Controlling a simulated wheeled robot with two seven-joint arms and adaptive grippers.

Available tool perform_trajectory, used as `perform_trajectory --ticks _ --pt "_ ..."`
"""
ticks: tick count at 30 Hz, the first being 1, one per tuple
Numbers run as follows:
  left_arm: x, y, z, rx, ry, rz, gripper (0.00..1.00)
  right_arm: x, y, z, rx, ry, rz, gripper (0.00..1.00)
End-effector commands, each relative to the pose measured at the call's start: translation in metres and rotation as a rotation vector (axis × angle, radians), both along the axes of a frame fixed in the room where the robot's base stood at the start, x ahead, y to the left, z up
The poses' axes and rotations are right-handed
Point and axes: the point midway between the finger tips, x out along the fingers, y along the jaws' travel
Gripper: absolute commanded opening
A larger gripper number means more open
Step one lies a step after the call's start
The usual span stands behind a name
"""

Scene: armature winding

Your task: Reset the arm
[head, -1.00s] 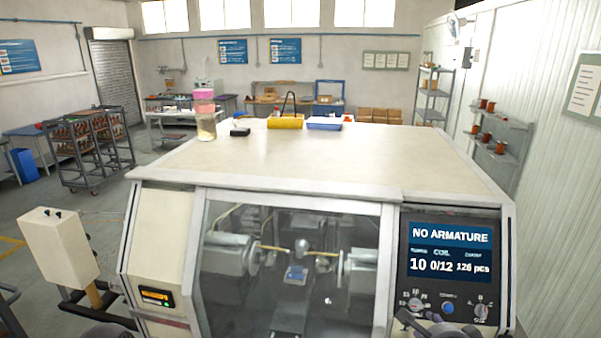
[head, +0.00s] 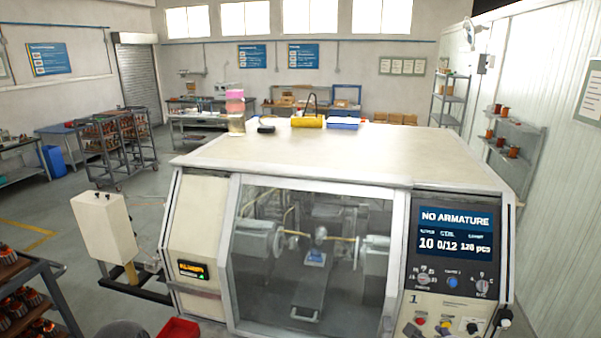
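The winding machine (head: 330,165) stands in front of me with its clear front door shut. Behind the door (head: 250,300) I see two grey spindle heads (head: 258,240) and a small blue block (head: 316,257) between them. The screen (head: 455,232) reads "NO ARMATURE", with 10 and 0/12 below. Under it are knobs and a lower button panel (head: 440,318) with red and yellow buttons. Neither of my grippers can be made out in the head view. A grey rounded shape at the bottom left edge may be part of my arm.
A cart with wound armatures (head: 28,300) stands at the lower left. A red bin (head: 178,331) is at the bottom edge. A cream box on a post (head: 103,225) stands left of the machine. A yellow container (head: 307,121) and blue tray (head: 344,123) sit on the machine's top.

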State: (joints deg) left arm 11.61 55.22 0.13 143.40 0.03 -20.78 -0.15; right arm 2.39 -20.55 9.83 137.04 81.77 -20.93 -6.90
Motion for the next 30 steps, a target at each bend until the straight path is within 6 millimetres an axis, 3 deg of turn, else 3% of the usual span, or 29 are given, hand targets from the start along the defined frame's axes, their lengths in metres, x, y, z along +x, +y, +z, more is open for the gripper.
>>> perform_trajectory --ticks 11,20,30 --pt "-0.001 0.000 0.000 0.000 0.001 0.000 0.40 0.012 0.011 -0.065 -0.119 0.143 0.139 0.44" --pt "0.000 0.000 0.000 0.000 0.000 0.000 0.40 0.011 0.036 -0.171 -0.251 0.343 0.406 0.44" --pt "0.000 0.000 0.000 0.000 0.001 0.000 0.40 -0.032 0.083 -0.297 -0.307 0.531 0.791 0.44"
